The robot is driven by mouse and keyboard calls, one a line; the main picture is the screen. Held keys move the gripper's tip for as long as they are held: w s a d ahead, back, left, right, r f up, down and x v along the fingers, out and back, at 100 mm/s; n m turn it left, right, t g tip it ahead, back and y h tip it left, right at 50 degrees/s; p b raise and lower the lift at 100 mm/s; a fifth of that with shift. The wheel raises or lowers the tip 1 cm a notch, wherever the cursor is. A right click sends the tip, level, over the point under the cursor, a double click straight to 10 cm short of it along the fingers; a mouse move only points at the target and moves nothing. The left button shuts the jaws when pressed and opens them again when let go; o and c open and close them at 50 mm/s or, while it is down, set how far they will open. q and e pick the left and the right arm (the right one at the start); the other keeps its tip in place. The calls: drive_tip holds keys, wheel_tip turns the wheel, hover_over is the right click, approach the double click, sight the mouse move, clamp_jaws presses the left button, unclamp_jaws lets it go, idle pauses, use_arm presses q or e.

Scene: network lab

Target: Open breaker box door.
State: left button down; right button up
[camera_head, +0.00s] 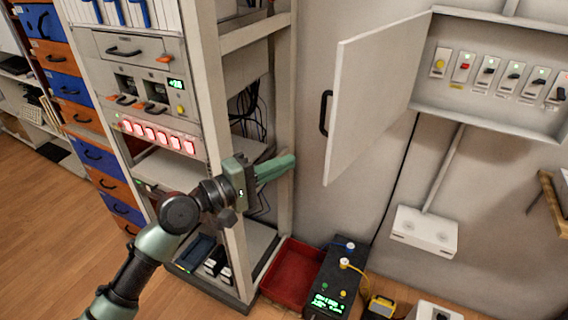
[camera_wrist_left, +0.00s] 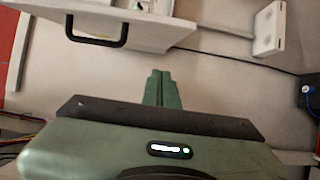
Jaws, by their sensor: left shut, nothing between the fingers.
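The breaker box (camera_head: 488,80) is on the wall at the upper right in the head view, with a row of switches inside. Its white door (camera_head: 372,90) stands wide open, swung out to the left. The door's black handle (camera_head: 326,113) is on the door's left edge; it also shows in the left wrist view (camera_wrist_left: 97,40). My left gripper (camera_head: 292,160) is shut and empty, left of and below the handle and apart from the door. Its closed fingers show in the left wrist view (camera_wrist_left: 161,90). My right gripper is not in view.
A metal rack (camera_head: 232,180) with equipment stands close beside my left arm. A red tray (camera_head: 292,270) and a black device (camera_head: 334,278) sit below. A white wall box (camera_head: 424,232) is under the breaker box. Bare wall lies between the door and the rack.

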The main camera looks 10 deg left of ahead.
use_arm(q)
drive_tip(key=w+d+p, duration=0.2)
drive_tip(key=d+p, duration=0.2)
drive_tip(key=d, duration=0.4)
drive_tip(key=shift+w+d, duration=0.2)
drive_tip(key=shift+w, duration=0.15)
